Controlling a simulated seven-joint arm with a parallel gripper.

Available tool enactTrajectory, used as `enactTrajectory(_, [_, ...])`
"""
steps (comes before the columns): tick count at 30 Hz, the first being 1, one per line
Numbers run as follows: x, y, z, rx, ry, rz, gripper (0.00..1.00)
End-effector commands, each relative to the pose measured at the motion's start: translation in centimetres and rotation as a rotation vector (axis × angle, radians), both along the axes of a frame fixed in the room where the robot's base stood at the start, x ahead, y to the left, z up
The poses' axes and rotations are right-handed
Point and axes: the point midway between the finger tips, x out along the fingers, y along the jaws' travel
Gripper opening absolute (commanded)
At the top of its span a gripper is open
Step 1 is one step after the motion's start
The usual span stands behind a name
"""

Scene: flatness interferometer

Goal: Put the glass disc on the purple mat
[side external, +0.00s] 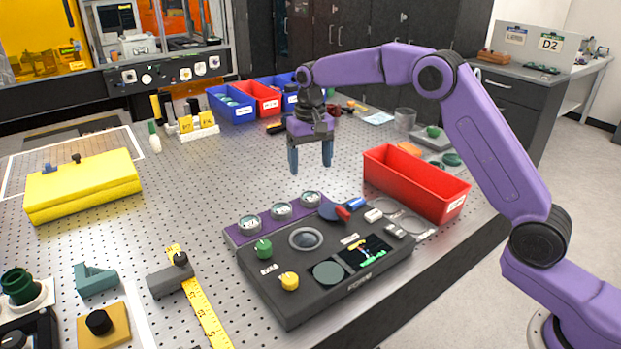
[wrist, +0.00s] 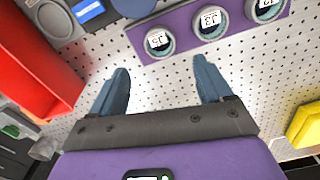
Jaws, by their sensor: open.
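My gripper (side external: 311,165) is open and empty above the perforated table, behind the dark instrument (side external: 345,262); its fingers also show in the wrist view (wrist: 161,66). A purple strip (side external: 233,237), the only mat-like purple surface, runs along the instrument's back edge. It also shows in the wrist view (wrist: 186,22). Several labelled round pieces stand on it, including a left one (side external: 250,223) and a right one (side external: 310,199). A glassy round piece (side external: 305,238) sits in a ring on the instrument's top. I cannot tell which round piece is the glass disc.
A red bin (side external: 415,190) stands right of my gripper, behind the instrument. A yellow case (side external: 85,187) lies at the left. Blue (side external: 232,105) and red (side external: 262,97) bins stand at the back. The table left of my gripper is mostly clear.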

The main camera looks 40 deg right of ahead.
Motion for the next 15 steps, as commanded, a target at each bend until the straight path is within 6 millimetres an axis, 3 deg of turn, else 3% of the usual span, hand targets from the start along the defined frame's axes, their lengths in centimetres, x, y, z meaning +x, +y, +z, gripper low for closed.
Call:
enactTrajectory(6, [0.0, 0.0, 2.7, 0.000, -0.001, 0.000, 0.79])
enactTrajectory(15, [-0.1, 0.0, 3.4, 0.000, 0.001, 0.001, 0.79])
